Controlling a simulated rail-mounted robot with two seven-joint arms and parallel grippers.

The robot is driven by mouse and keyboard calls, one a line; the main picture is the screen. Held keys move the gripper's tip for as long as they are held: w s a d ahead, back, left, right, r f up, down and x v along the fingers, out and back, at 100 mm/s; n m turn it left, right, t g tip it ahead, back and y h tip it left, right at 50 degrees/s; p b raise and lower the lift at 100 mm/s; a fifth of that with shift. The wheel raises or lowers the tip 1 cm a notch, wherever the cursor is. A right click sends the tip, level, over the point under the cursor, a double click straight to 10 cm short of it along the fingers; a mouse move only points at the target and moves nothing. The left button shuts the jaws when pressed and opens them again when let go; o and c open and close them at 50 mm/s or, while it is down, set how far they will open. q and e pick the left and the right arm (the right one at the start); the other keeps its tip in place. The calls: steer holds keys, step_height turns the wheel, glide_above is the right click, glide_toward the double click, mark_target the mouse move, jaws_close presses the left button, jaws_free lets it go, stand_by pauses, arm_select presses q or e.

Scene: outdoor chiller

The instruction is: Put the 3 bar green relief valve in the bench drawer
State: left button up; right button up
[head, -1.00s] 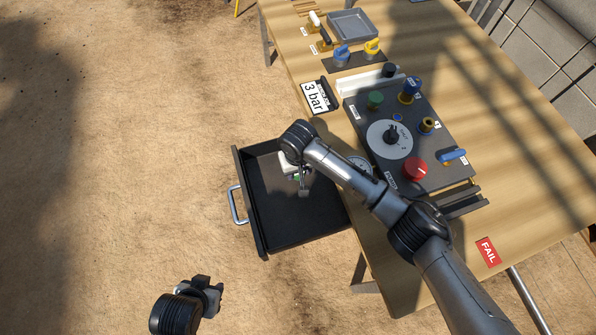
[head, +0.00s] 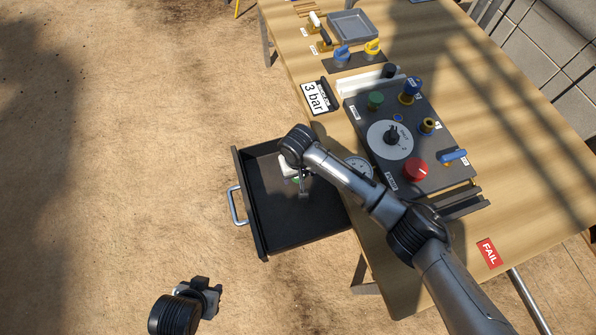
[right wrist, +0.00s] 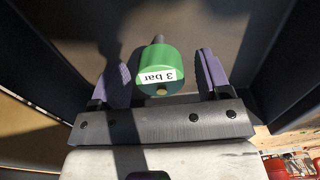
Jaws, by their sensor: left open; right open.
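The green relief valve, labelled "3 bar", shows in the right wrist view (right wrist: 157,65) between the fingers of my right gripper (right wrist: 163,80). The fingers are open, with a gap on each side of the valve. I cannot tell whether the valve rests on the drawer floor. My left gripper (head: 212,293) is open and empty, low at the left over the ground, away from the bench.
The bench carries a dark test panel (head: 452,180) with a dial, a green knob (head: 375,100) and a red knob (head: 416,169). A "3 bar" sign (head: 315,97), blue and yellow valves, a grey tray (head: 353,25) and a red FAIL label (head: 488,252) lie around it.

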step_height(320, 180, up, 12)
steer(key=p, duration=0.3)
steer(key=shift+r, duration=0.15)
stand_by(0.4)
